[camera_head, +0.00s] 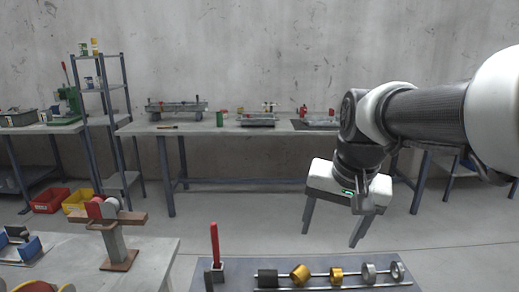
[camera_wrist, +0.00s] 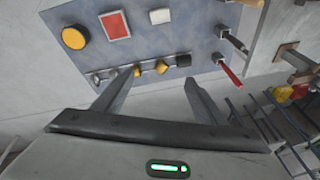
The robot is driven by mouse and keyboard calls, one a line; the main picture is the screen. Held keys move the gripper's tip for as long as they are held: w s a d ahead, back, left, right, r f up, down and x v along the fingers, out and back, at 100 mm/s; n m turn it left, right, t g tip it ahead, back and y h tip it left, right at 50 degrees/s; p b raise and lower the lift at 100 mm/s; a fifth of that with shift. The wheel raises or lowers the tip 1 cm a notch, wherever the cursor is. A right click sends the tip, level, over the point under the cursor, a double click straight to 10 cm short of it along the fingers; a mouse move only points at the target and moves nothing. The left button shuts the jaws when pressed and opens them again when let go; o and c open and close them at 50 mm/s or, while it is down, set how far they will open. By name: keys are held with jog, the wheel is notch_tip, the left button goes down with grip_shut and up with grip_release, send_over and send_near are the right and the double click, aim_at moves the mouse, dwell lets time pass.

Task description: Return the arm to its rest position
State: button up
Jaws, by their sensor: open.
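My gripper (camera_head: 333,228) is open and empty in the head view, held in the air above the far right part of a blue-grey work surface. Its two fingers point down and stand apart. In the wrist view the gripper (camera_wrist: 160,85) shows its spread fingers with nothing gripped between them. My arm reaches in from the right edge of the head view, and its wrist is bent down.
A rack of rods with gold and grey rings (camera_head: 336,275) lies below the gripper. A red-handled tool (camera_head: 215,245) stands upright left of it. A grey table (camera_head: 150,262) is at the left, and a workbench (camera_head: 240,128) is along the wall.

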jog(key=s+f+n+t, duration=0.2)
jog(key=s+f+n, duration=0.15)
jog(key=s, duration=0.95)
notch_tip(320, 180, up, 18)
jog(key=p, duration=1.7)
